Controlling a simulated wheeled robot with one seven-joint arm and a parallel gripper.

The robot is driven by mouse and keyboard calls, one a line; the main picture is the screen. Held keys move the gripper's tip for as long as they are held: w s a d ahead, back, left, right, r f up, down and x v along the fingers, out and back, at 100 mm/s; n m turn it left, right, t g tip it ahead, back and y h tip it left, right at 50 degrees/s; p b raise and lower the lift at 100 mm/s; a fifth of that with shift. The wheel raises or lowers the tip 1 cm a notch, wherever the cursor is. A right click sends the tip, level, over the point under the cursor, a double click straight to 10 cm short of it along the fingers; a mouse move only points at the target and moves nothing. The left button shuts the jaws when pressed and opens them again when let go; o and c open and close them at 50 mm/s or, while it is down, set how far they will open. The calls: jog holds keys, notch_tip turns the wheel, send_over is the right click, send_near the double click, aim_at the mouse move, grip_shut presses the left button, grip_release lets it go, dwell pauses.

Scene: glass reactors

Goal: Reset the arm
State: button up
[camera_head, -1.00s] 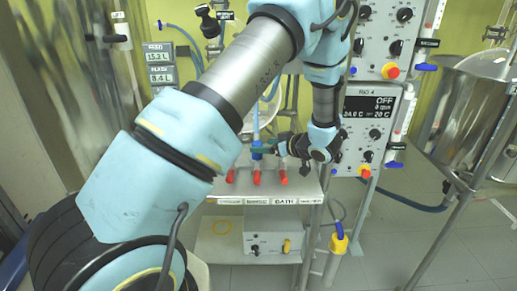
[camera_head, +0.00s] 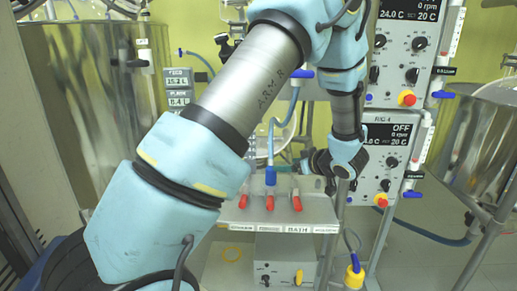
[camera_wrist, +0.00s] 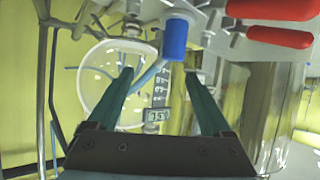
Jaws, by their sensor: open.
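My arm reaches from the lower left across the head view and bends down at the right. My gripper (camera_head: 288,168) points left above the valve shelf, partly hidden by its own wrist. The wrist view shows its two green fingers (camera_wrist: 158,82) spread apart with nothing held between them. A blue fitting (camera_head: 270,177) on a blue hose stands just left of the fingers in the head view. In the wrist view the blue fitting (camera_wrist: 175,40) shows beyond and above the fingertips, apart from them.
Several red valve handles (camera_head: 270,203) hang at the front of the steel shelf (camera_head: 252,213). A control box (camera_head: 283,267) sits below. Control panels (camera_head: 386,150) stand right of my wrist. Steel vessels stand at far left (camera_head: 85,110) and right (camera_head: 480,150). Bare floor shows at lower right.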

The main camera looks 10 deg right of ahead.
jog(key=w+a+r+m+g+h, duration=0.2)
jog(key=a+r+m+g+h, duration=0.15)
jog(key=a+h, duration=0.4)
jog(key=s+a+m+g+y, duration=0.2)
jog(key=s+a+g, duration=0.4)
jog(key=s+a, duration=1.2)
jog(key=shift+s+a+m, duration=0.2)
jog(key=shift+s+m, duration=0.25)
jog(key=shift+m, duration=0.2)
jog(key=shift+f, duration=0.1)
jog(key=shift+c, duration=0.4)
